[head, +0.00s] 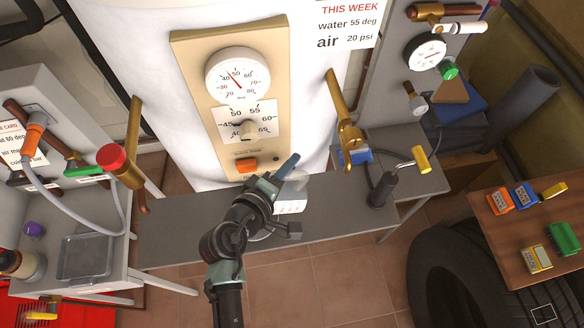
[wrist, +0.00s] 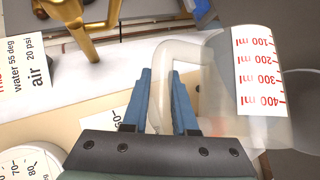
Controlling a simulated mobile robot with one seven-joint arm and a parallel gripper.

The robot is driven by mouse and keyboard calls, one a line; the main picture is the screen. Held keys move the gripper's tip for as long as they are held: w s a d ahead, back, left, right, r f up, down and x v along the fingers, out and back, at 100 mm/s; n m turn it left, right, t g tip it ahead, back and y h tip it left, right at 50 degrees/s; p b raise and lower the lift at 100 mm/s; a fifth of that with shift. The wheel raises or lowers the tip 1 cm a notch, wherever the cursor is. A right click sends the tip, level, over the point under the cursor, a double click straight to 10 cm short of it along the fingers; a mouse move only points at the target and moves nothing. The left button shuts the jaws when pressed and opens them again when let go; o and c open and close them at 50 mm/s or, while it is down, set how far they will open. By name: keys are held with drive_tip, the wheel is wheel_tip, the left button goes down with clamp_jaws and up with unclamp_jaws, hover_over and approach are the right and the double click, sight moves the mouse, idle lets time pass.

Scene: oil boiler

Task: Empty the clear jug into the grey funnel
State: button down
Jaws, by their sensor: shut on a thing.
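The clear jug (wrist: 215,85) is translucent, with a white label in red marks from 100 to 400 ml. My gripper (wrist: 160,100) is shut on its handle, which passes between the blue fingers in the wrist view. In the head view, my gripper (head: 276,176) holds the jug (head: 293,188) in front of the white boiler, over the grey bench. My arm hides part of it there. I cannot tell the jug's tilt or whether it holds liquid. A dark grey surface shows beside the jug at the right of the wrist view. I cannot tell whether it is the grey funnel.
The grey bench (head: 335,218) has bare room right of my arm. A black device with a yellow-handled crank (head: 383,188) stands at its right end. A brass lever valve (head: 350,138) projects near the boiler. A grey tray (head: 85,257) lies on the left bench.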

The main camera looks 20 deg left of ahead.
drive_tip(key=shift+s+a+r+b, duration=0.1)
drive_tip(key=shift+a+b, duration=0.1)
drive_tip(key=shift+b, duration=0.15)
drive_tip(key=shift+s+a+n+t+h+b, duration=0.3)
drive_tip(key=shift+a+n+t+b, duration=0.1)
drive_tip(key=shift+b, duration=0.55)
idle(1.0)
drive_tip(key=shift+s+a+b, duration=0.1)
drive_tip(key=shift+a+b, duration=0.05)
drive_tip(key=shift+b, duration=0.3)
drive_tip(key=shift+s+a+t+b, duration=0.2)
drive_tip(key=shift+t+b, duration=0.2)
drive_tip(key=shift+b, duration=0.2)
idle(1.3)
drive_tip(key=shift+a+n, duration=0.1)
drive_tip(key=shift+n, duration=0.2)
drive_tip(key=shift+s+a+n+t+h+b, duration=0.45)
drive_tip(key=shift+s+a+t+b, duration=0.2)
drive_tip(key=shift+b, duration=0.85)
idle(1.5)
